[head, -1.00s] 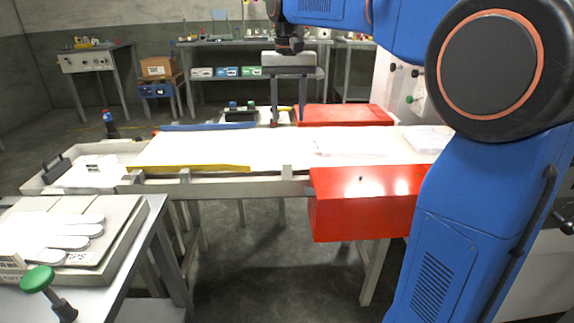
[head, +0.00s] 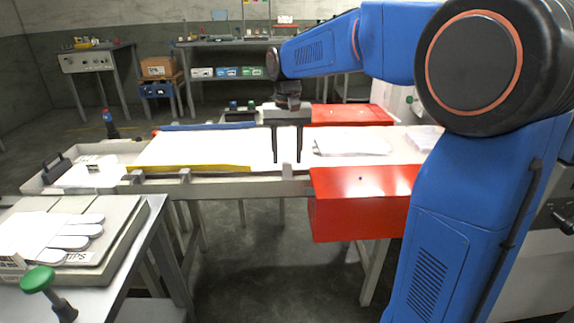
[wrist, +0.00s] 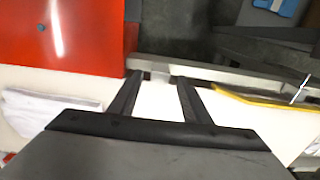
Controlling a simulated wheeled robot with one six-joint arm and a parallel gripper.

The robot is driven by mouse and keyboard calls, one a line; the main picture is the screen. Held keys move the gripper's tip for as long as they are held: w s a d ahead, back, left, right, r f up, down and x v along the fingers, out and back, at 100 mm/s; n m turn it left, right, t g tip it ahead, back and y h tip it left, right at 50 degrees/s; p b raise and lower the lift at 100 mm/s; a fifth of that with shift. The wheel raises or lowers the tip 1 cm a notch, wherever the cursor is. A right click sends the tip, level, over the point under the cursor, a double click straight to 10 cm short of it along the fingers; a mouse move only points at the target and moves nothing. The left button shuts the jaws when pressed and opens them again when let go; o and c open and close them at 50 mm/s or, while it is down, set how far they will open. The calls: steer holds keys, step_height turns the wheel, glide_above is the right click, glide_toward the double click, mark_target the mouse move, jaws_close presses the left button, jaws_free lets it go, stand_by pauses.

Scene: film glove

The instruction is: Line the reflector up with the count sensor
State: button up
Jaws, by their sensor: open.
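My gripper (head: 288,160) is open and empty, its two dark fingers pointing down over the near side of the white belt (head: 215,147). I cannot tell which of these pieces is the reflector and which is the count sensor.
A red box (head: 365,200) hangs at the near side, right of the gripper, and a red cover (head: 350,114) lies behind. White folded film (head: 352,146) rests on the belt's right. A yellow strip (head: 195,168) edges the near left. A glove tray (head: 115,240) stands front left.

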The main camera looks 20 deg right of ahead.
mark_target(287, 162)
steer(key=shift+f, duration=1.95)
